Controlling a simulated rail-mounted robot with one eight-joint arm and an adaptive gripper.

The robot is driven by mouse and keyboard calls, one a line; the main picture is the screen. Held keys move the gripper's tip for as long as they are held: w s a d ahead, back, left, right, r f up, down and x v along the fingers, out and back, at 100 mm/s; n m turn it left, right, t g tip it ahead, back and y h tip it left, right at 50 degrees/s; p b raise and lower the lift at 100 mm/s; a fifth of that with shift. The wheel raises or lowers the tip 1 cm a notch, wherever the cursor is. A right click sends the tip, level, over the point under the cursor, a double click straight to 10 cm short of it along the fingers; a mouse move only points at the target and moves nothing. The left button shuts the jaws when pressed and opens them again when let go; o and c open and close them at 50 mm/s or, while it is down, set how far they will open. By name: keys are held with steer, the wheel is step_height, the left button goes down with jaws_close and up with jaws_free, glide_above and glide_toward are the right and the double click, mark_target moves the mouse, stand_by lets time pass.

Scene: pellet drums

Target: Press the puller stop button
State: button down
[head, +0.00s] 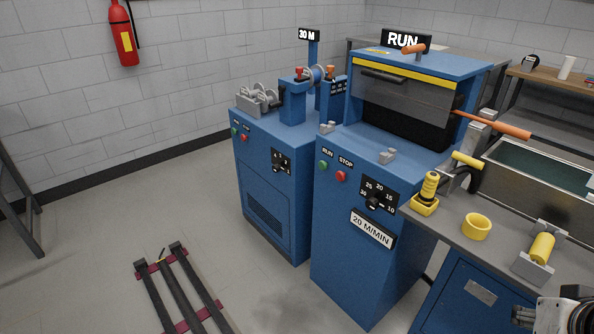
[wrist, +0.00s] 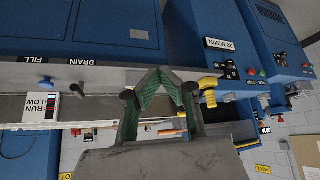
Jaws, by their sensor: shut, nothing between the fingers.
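The puller is the blue cabinet (head: 362,250) with a RUN sign (head: 403,41) on top and a 20 M/MIN plate (head: 372,229). Its red STOP button (head: 341,176) sits on the sloped front panel, just right of the green RUN button (head: 324,165) and left of a speed dial (head: 378,201). In the wrist view the puller's plate (wrist: 221,45) appears upside down, with its small buttons to the right. My gripper (wrist: 160,74) is shut and empty in the wrist view. It is well apart from the puller's buttons. Its fingers do not show in the head view.
A second blue machine (head: 272,195) with its own green and red buttons stands left of the puller. At right, a bench holds a yellow ring (head: 476,226), a yellow-handled tool (head: 427,193) and a metal water trough (head: 535,190). Floor in front of the machines is partly clear.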

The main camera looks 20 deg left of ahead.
steer(key=shift+a, duration=0.2)
